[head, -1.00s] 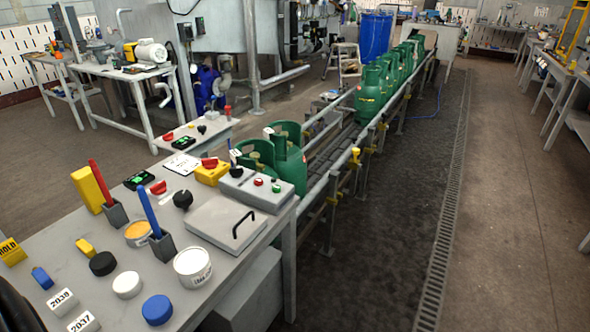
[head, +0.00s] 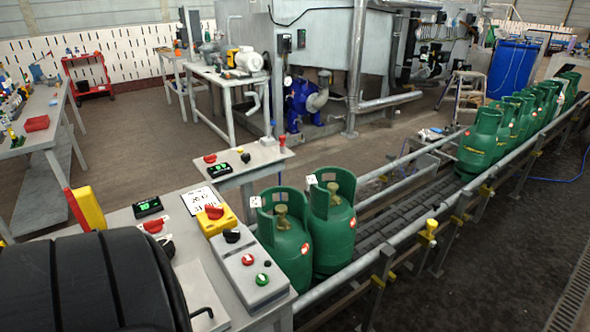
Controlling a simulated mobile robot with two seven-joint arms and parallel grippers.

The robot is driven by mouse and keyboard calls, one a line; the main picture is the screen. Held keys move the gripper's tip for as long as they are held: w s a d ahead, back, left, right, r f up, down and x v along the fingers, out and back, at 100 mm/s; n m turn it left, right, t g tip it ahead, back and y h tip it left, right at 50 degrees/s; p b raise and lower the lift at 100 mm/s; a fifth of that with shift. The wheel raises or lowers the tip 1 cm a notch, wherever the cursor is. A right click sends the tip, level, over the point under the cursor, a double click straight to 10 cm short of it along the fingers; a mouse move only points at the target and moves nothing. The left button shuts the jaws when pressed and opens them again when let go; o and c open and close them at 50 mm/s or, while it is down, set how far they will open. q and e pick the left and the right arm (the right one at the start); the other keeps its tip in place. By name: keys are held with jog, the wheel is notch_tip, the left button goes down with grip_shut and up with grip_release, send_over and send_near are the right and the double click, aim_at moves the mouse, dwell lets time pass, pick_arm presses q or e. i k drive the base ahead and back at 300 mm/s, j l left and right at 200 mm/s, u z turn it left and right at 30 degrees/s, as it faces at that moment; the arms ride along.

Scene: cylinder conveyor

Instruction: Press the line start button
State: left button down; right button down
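A grey control box (head: 243,275) lies on the near table's right end. No label on these buttons is legible, so I cannot read which one is line start. A yellow box (head: 217,225) with a red mushroom button (head: 214,211) stands just behind it. A dark ribbed part, probably my own arm, covers the lower left. Neither gripper is in view.
Two green gas cylinders (head: 331,235) stand on the conveyor (head: 395,215) right beside the table; several more stand farther along. A hinged grey lid with a black handle (head: 203,312) lies left of the control box. A second small table (head: 240,167) stands behind.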

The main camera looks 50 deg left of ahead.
aim_at(262, 279)
jog(key=i+z, duration=0.25)
jog(key=z, duration=0.15)
jog(key=i+j+z, duration=0.15)
jog(key=z, duration=0.25)
jog(key=i+j+z, duration=0.15)
jog(key=z, duration=0.3)
jog(key=j+z, duration=0.1)
jog(key=z, duration=0.55)
jog(key=j+z, duration=0.15)
jog(key=z, duration=0.5)
jog(key=j+z, duration=0.15)
jog(key=z, duration=0.5)
jog(key=j+z, duration=0.1)
jog(key=z, duration=0.5)
jog(key=k+j+z, duration=0.1)
jog(key=z, duration=1.2)
jog(key=k+z, duration=0.15)
jog(key=z, duration=1.15)
jog(key=l+z, duration=0.15)
jog(key=z, duration=0.25)
jog(key=k+l+z, duration=0.1)
jog(key=z, duration=0.25)
jog(key=l+z, duration=0.2)
jog(key=z, duration=0.2)
jog(key=l+z, duration=0.15)
jog(key=z, duration=0.25)
